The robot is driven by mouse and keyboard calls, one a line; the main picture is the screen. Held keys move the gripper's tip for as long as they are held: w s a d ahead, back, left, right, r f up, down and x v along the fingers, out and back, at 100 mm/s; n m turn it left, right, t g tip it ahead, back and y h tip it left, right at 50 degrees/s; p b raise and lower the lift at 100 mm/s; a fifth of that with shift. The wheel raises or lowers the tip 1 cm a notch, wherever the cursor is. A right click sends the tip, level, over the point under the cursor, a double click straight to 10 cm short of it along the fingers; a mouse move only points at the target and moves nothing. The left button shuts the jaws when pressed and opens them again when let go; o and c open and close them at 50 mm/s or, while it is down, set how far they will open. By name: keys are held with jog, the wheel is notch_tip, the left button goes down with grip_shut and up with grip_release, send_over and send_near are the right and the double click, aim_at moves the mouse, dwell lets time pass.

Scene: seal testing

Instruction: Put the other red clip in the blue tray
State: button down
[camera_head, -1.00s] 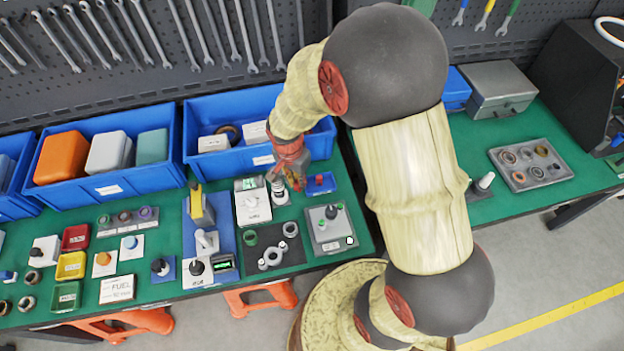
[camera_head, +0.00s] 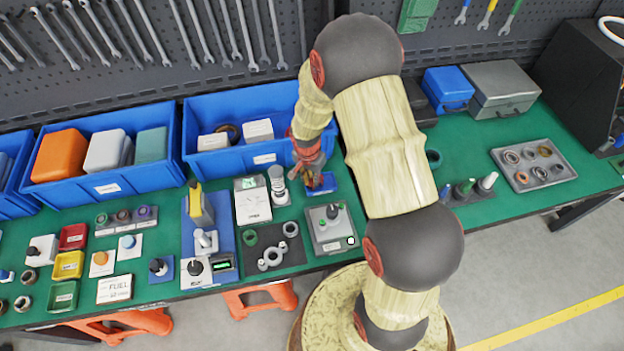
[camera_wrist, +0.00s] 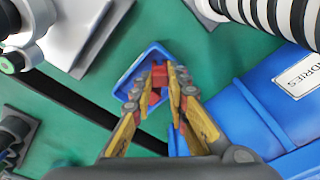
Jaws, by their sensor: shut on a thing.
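The small blue tray (camera_head: 331,181) lies on the green bench top, behind the grey box with knobs. It also shows in the wrist view (camera_wrist: 128,83). My gripper (camera_head: 311,183) points down over the tray. In the wrist view my gripper (camera_wrist: 164,84) is shut on a red clip (camera_wrist: 158,73), which shows between the fingertips above the tray. More red shows lower between the fingers; I cannot tell whether it is a second clip inside the tray. The fingers hide part of the tray's inside, and I cannot tell whether the held clip touches it.
A large blue bin (camera_head: 214,165) with a label stands close behind the tray, and its wall shows in the wrist view (camera_wrist: 245,108). The grey box with knobs (camera_head: 331,236) is in front. A grey and white cylinder (camera_head: 277,183) stands just left of my gripper.

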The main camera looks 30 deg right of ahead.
jog(key=c, duration=2.2)
grip_release()
jog(key=shift+f, duration=0.15)
jog(key=o, duration=0.5)
jog(key=shift+c, duration=0.2)
jog(key=shift+r, duration=0.2)
